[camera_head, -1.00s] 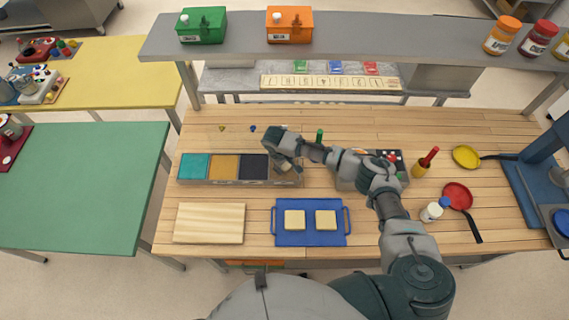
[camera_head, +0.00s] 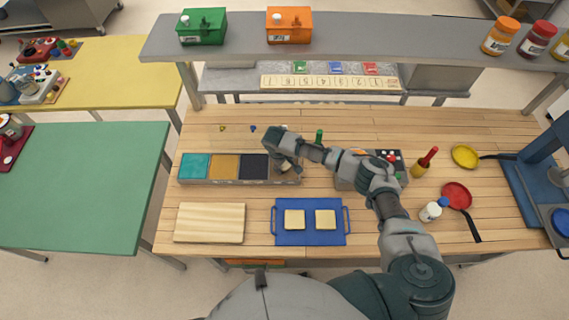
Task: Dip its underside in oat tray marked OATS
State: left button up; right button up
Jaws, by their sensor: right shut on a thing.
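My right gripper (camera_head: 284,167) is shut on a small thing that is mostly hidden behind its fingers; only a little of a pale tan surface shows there. The gripper reaches down over the right end of a long grey box of trays. That box has a teal tray (camera_head: 195,167), an ochre tray (camera_head: 224,167) and a black tray (camera_head: 254,168). The compartment at its right end (camera_head: 291,180) is mostly covered by the gripper. I cannot read an OATS mark. I cannot tell whether the held thing touches the compartment's contents. My left gripper is not in view.
A blue tray (camera_head: 311,239) with two pale square pieces and a wooden board (camera_head: 209,223) lie in front. A grey box (camera_head: 354,184) sits under my right arm. A white bottle (camera_head: 431,211), a red pan (camera_head: 457,195) and a yellow pan (camera_head: 465,156) are at right.

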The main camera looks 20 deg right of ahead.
jog(key=shift+s+f, duration=0.1)
jog(key=shift+f, duration=0.05)
jog(key=p+v, duration=0.3)
jog(key=shift+w+d, duration=0.2)
jog(key=shift+d, duration=0.1)
jog(key=shift+r, duration=0.4)
jog(key=shift+w+d+v, duration=0.1)
jog(key=shift+d+v, duration=0.1)
jog(key=shift+v, duration=0.9)
jog(key=shift+w+d+v, duration=0.15)
jog(key=shift+d+v, duration=0.05)
jog(key=shift+v, duration=0.9)
jog(key=shift+r, duration=0.1)
